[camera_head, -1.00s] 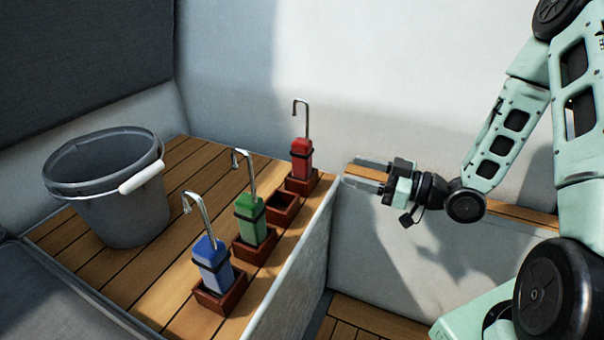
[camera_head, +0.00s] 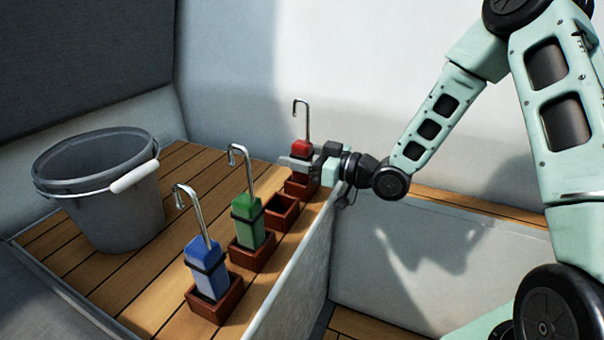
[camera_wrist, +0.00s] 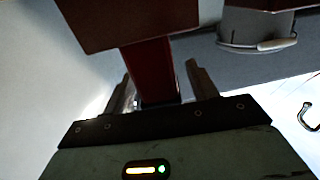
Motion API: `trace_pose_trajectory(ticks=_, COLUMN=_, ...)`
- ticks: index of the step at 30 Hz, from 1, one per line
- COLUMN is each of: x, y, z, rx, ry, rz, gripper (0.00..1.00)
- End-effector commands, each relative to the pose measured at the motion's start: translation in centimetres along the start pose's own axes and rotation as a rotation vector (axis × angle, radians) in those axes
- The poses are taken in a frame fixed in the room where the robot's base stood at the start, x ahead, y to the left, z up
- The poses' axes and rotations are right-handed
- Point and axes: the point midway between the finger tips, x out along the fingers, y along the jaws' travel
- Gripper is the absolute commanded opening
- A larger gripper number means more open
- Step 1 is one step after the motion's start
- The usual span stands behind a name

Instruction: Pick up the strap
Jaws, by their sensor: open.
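Three bundled straps with metal hooks stand upright in brown holders on the wooden bench: blue (camera_head: 208,272), green (camera_head: 251,222) and red (camera_head: 303,147). My gripper (camera_head: 298,160) is at the red strap, level with its upper part. It is open, with one finger passing in front of the strap in the head view. In the wrist view the red strap (camera_wrist: 152,65) lies between my two open fingers, with a visible gap at the right one.
An empty brown holder (camera_head: 281,212) stands between the green and red straps. A grey bucket (camera_head: 115,215) with a white handle grip stands at the left of the bench (camera_head: 150,285). A pale wall rises behind. The bench drops off at its right edge.

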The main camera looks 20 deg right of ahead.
Motion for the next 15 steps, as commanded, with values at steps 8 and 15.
trace_pose_trajectory(ticks=8, x=1.13, y=-0.02, z=-0.02, rx=0.002, ry=0.000, rz=0.000, gripper=0.58)
trace_pose_trajectory(ticks=15, x=1.10, y=-0.02, z=-0.01, rx=0.002, ry=0.000, rz=0.000, gripper=0.14)
